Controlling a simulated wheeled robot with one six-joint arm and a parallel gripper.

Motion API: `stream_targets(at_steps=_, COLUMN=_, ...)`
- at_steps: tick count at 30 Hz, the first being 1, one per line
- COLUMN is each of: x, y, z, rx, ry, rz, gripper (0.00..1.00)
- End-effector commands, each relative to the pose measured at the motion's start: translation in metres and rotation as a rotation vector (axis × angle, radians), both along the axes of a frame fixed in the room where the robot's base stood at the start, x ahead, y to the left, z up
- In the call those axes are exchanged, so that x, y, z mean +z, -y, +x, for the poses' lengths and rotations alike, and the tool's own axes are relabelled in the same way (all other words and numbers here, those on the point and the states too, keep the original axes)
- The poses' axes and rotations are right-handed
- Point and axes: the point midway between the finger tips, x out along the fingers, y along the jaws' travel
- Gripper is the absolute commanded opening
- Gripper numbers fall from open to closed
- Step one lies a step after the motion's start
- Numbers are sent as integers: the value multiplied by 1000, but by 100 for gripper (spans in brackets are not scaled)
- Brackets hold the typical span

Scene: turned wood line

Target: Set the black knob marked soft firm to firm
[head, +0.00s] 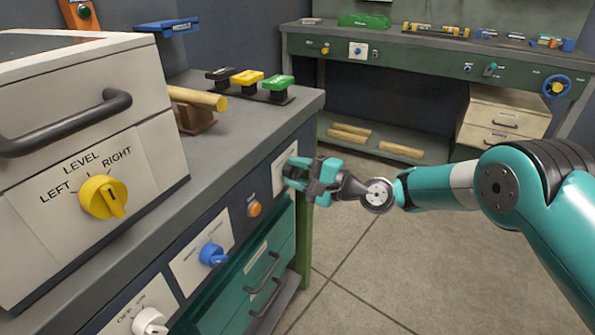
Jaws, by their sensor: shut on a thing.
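My gripper (294,171) is at the right end of the bench's front panel, its teal fingers against a pale plate (279,178). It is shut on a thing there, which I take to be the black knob. The fingers hide the knob, so neither its pointer nor the soft and firm marks can be read. My arm reaches in from the right.
On the same front are an orange button (254,209), a blue knob (212,254) and a white knob (149,321). A beige machine with a yellow knob (103,197) stands on the bench. Teal drawers (262,272) are below. Open floor lies to the right.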

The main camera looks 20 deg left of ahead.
Motion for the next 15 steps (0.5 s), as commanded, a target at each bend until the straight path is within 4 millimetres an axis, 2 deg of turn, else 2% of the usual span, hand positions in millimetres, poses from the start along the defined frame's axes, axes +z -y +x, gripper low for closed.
stream_targets(at_steps=12, x=-1, y=1, z=0, rx=-2, ry=-8, rz=-1, gripper=14)
stream_targets(at_steps=13, x=-1, y=1, z=0, rx=-2, ry=-8, rz=-1, gripper=44)
stream_targets(at_steps=15, x=-1, y=1, z=0, rx=-2, ry=-8, rz=-1, gripper=60)
